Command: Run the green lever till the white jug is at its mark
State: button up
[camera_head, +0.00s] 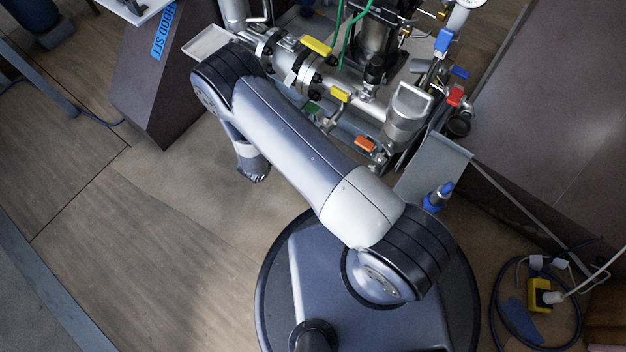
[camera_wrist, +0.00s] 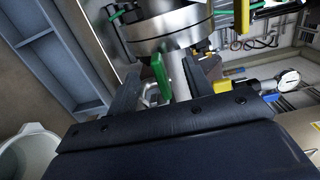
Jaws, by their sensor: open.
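The green lever (camera_wrist: 162,75) stands below a metal flange in the wrist view. My gripper (camera_wrist: 160,78) is open, with one dark finger on each side of the lever. I cannot tell whether either finger touches it. In the head view a small green piece, likely the same lever (camera_head: 312,107), shows just past my arm, and my gripper is hidden there. A white round-rimmed vessel, likely the white jug (camera_wrist: 28,155), is at the lower left of the wrist view, partly cut off by the frame. Its mark and its fill level cannot be made out.
Yellow levers (camera_head: 316,46), an orange lever (camera_head: 365,144), a red lever (camera_head: 455,95) and a blue lever (camera_head: 444,40) crowd the pipework. A dark cabinet (camera_head: 165,85) stands left of it. Open floor (camera_head: 130,215) lies at left. A cable coil (camera_head: 535,310) is at lower right.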

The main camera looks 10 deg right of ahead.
jog(key=v, duration=0.6)
dwell(0.5)
jog(key=p+v, duration=0.2)
jog(key=v, duration=0.8)
jog(key=shift+s+a, duration=0.25)
jog(key=shift+s, duration=0.1)
jog(key=b+x, duration=0.2)
jog(key=x, duration=1.1)
jog(key=shift+w+d, duration=0.15)
jog(key=shift+w, duration=0.15)
